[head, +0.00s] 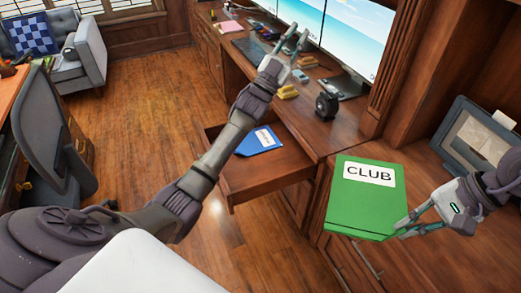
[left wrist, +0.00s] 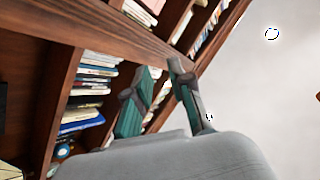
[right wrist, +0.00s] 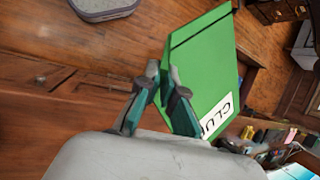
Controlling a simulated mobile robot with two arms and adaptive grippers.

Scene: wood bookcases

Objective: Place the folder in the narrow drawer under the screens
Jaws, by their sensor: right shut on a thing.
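The green folder (head: 365,205), labelled CLUB, is held by its lower right corner in my right gripper (head: 408,222), in front of the desk's right part. The folder (right wrist: 205,65) also shows in the right wrist view between the fingertips. The narrow drawer (head: 268,179) under the screens is pulled open, to the left of the folder. A blue folder (head: 260,139) with a white label lies in it. My left gripper (head: 297,42) is open and empty, raised in front of the screens. The left wrist view shows its fingers (left wrist: 163,70) apart, with bookshelves behind.
Two screens (head: 357,35) stand on the desk, with a keyboard (head: 251,48), yellow blocks (head: 289,91) and a black round object (head: 327,105). A framed picture (head: 480,140) stands at right. An office chair (head: 45,125) is at left; the wood floor (head: 150,100) between is clear.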

